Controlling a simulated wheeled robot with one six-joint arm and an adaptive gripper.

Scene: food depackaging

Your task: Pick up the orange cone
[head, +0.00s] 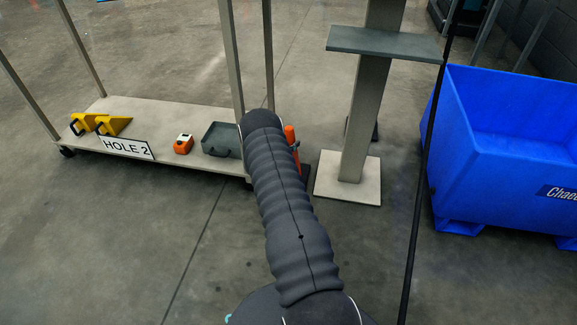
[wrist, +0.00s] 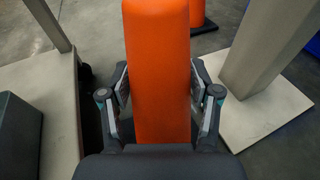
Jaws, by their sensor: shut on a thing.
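The orange cone (wrist: 158,70) stands large in the middle of the wrist view, between the two fingers of my gripper (wrist: 159,88). The fingers are closed in against its left and right sides. The cone's top and bottom ends are out of view or hidden by my gripper. In the head view, orange (head: 290,134) shows just right of my arm, beside the cart; my arm hides most of it and my gripper. A second orange piece with a dark base (wrist: 197,12) shows behind the held cone in the wrist view; I cannot tell its full shape.
A post on a square base (head: 345,190) stands close on the right, with a blue bin (head: 500,140) beyond. The front-left floor is clear.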

